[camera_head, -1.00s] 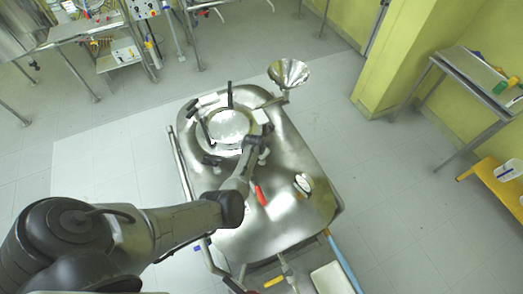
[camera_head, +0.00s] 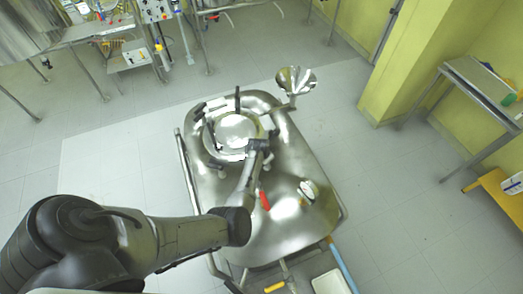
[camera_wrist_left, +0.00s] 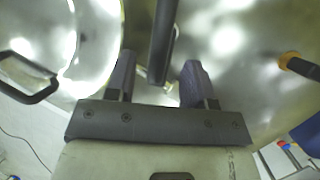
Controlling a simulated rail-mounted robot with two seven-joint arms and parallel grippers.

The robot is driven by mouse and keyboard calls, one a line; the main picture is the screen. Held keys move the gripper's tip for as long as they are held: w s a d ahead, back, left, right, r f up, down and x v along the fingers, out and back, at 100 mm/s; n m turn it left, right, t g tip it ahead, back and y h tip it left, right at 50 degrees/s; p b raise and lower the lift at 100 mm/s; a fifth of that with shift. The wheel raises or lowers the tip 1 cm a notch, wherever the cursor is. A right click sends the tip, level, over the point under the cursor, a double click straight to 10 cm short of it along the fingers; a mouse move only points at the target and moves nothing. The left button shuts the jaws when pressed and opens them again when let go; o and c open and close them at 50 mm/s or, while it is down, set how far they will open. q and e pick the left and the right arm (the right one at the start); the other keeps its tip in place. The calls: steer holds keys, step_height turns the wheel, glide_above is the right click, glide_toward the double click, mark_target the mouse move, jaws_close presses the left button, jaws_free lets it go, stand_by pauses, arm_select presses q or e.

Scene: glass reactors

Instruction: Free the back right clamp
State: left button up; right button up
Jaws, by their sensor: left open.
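The round lid (camera_head: 237,131) sits on the steel reactor top (camera_head: 285,165), with black-handled clamps around its rim. One black handle (camera_head: 238,98) stands upright at the far side of the rim; another clamp (camera_head: 210,133) shows at the left. My left gripper (camera_head: 258,146) is low at the lid's right near edge. In the left wrist view its two fingers (camera_wrist_left: 158,80) are open, with a dark clamp handle (camera_wrist_left: 163,45) passing between them, not gripped. I cannot tell from the pictures which clamp is the back right one. My right gripper is not in view.
A red handle (camera_head: 265,201) and a round white-faced fitting (camera_head: 308,190) are on the reactor top nearer me. A steel funnel (camera_head: 295,80) stands at its far right corner. A black loop handle (camera_wrist_left: 30,80) is left of the fingers in the wrist view.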

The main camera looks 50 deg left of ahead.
arm_select(q)
steer(key=v, duration=0.9)
steer(key=shift+s+r, duration=0.2)
steer(key=shift+r, duration=0.05)
steer(key=shift+d, duration=0.1)
stand_by(0.3)
